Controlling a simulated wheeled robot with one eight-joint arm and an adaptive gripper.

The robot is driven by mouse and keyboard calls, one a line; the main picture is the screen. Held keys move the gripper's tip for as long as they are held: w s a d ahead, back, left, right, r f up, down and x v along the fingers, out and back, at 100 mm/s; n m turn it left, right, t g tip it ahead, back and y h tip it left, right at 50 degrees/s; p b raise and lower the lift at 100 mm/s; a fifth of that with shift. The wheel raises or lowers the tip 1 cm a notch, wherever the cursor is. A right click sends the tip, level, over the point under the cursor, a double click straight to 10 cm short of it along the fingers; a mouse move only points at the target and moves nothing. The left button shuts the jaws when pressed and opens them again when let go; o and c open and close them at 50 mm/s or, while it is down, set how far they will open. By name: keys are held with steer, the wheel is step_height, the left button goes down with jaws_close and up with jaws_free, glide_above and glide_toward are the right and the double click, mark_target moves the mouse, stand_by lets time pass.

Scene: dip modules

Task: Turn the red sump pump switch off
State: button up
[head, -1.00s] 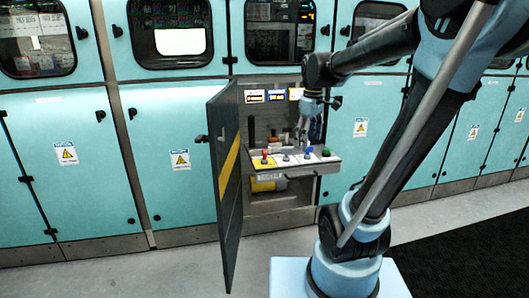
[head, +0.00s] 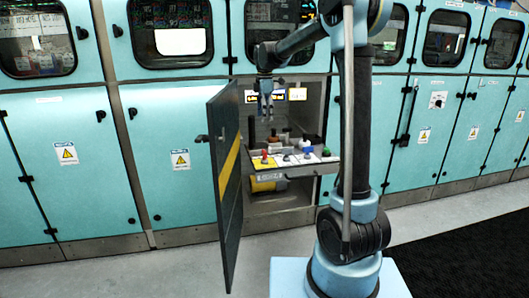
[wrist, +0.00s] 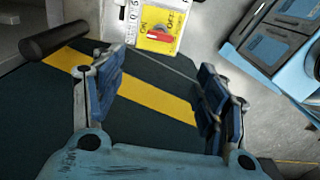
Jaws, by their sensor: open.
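The red sump pump switch (head: 265,155) stands at the left end of a row of switches, on a yellow plate (head: 262,163), on a shelf in the open cabinet. In the wrist view the red switch (wrist: 160,36) lies across the yellow plate (wrist: 158,45), between printed ON and OFF marks, near the top edge. My gripper (head: 266,118) hangs above the switch row, roughly over the red switch and apart from it. In the wrist view my gripper (wrist: 160,82) has its fingers wide apart with nothing between them.
The dark cabinet door (head: 226,190) with a yellow stripe stands open at the left, and its striped face (wrist: 150,120) fills much of the wrist view. Blue (head: 307,150) and green (head: 326,152) switches stand right of the red one. A yellow cylinder (head: 266,183) sits below the shelf.

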mark_target(264, 150)
step_height(264, 150, down, 17)
steer(key=shift+a+f, duration=0.1)
steer(key=shift+f, duration=0.1)
stand_by(0.5)
steer(key=shift+c, duration=0.6)
steer(key=c, duration=0.9)
